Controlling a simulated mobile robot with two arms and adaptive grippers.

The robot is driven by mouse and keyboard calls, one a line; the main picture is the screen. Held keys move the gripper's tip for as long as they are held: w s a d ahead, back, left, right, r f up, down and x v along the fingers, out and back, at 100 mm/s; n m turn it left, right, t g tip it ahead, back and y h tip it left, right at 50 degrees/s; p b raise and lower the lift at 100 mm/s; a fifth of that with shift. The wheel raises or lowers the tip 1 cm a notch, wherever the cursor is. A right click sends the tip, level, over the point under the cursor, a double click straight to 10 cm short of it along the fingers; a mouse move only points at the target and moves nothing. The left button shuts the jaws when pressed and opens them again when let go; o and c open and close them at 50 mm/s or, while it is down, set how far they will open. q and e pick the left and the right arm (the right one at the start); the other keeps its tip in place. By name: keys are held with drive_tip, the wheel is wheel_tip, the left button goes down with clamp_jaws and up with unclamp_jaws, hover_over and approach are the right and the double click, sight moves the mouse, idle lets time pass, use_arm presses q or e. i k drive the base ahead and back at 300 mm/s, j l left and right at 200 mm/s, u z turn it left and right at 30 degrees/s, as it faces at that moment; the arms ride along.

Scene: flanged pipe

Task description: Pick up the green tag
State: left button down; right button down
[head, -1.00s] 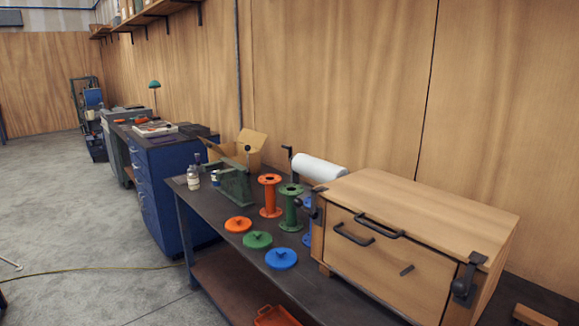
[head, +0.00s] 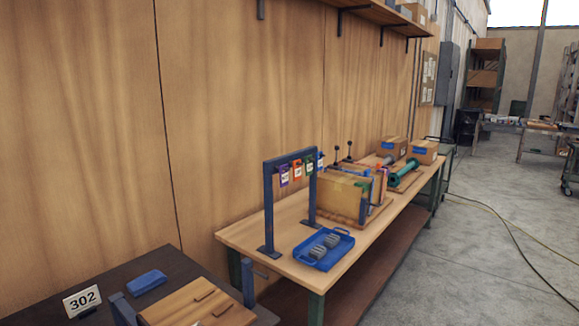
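A green tag (head: 309,166) hangs from the crossbar of a dark blue stand (head: 267,205) on a light wooden workbench (head: 240,237). It is third in a row of small tags, between an orange tag (head: 297,171) and a blue tag (head: 321,160). A purple tag (head: 284,176) hangs at the near end of the row. The tags are small at this distance. Neither of my grippers is in view.
A blue tray (head: 340,252) with grey parts sits before the stand. Behind it are a wooden fixture (head: 341,196), a green flanged pipe (head: 404,173) and cardboard boxes (head: 424,151). A dark table with a 302 sign (head: 82,301) stands nearer. Open floor (head: 440,270) lies right.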

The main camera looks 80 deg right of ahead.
sight(309, 169)
drive_tip(key=z, duration=2.9)
drive_tip(key=i+l+u, duration=0.1)
drive_tip(key=u, duration=0.95)
drive_tip(key=i+l+u, duration=0.1)
drive_tip(key=l+u, duration=0.3)
drive_tip(key=l, duration=0.35)
drive_tip(key=l+u, duration=0.35)
drive_tip(key=l, duration=0.45)
drive_tip(key=l+u, duration=0.4)
drive_tip(key=l, duration=0.35)
drive_tip(key=k, duration=0.05)
